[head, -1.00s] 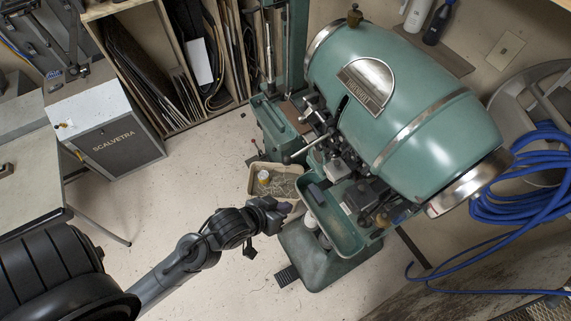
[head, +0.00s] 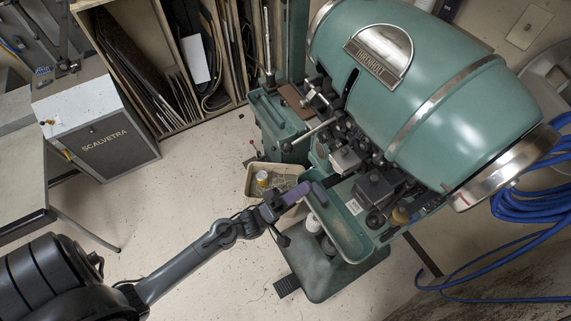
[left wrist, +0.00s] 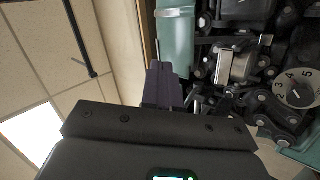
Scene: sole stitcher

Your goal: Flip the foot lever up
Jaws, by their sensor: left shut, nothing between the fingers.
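The green sole stitcher (head: 420,90) stands at the right in the head view. A chrome lever with a dark knob (head: 287,146) sticks out from its front left; I cannot tell for sure whether it is the foot lever. My left gripper (head: 300,190) is shut and empty, its purple fingers by the left edge of the machine's green trough. In the left wrist view the shut fingers (left wrist: 160,85) point toward the machine's dark mechanism (left wrist: 240,70), and they look apart from the chrome lever. My right gripper is not in view.
A floor pedal (head: 287,286) lies at the machine's base. A numbered dial (left wrist: 298,88) shows in the left wrist view. Blue hose hangs at the right.

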